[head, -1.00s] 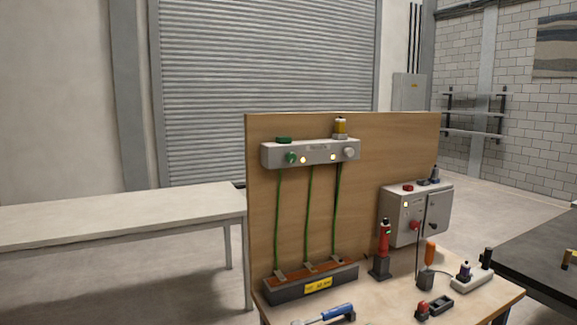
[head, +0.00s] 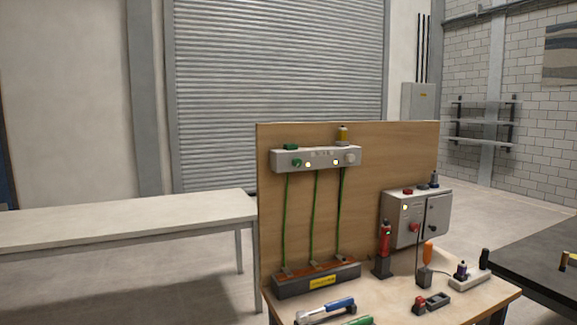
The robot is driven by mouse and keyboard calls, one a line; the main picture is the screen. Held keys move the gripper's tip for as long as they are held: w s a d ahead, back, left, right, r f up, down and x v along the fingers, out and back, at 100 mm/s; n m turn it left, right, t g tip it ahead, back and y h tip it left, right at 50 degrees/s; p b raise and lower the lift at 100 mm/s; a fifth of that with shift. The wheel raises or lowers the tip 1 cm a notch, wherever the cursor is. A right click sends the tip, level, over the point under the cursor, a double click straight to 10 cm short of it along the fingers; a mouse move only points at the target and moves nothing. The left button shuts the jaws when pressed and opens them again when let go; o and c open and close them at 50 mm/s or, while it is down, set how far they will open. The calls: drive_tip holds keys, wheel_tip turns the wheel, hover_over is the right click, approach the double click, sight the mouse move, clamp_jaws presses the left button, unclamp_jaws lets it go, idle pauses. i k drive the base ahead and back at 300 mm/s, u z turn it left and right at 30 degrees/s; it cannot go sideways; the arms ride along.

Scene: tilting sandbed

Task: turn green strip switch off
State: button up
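A pale grey strip-shaped box (head: 318,159) is mounted high on the wooden board. It has a green knob (head: 297,163) at its left, two lit round lamps and a pale knob (head: 350,158) at its right. A green part (head: 291,147) sits on its top left, and a yellow-and-dark part (head: 343,134) on its top right. I cannot tell from this distance which part is the green strip switch or how it is set. Green cords (head: 316,215) hang from the box to a dark base (head: 312,281) with a yellow label. My gripper is not in view.
The workbench (head: 392,309) holds a red tool (head: 385,242) in a stand, an orange-handled tool (head: 428,252), a white power strip (head: 470,282) and a blue-handled tool (head: 338,305). A grey control box (head: 430,220) hangs at right. A pale table (head: 120,220) stands at left.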

sight(297, 161)
drive_tip(key=z, duration=0.05)
drive_tip(key=i, duration=1)
drive_tip(key=u, duration=0.05)
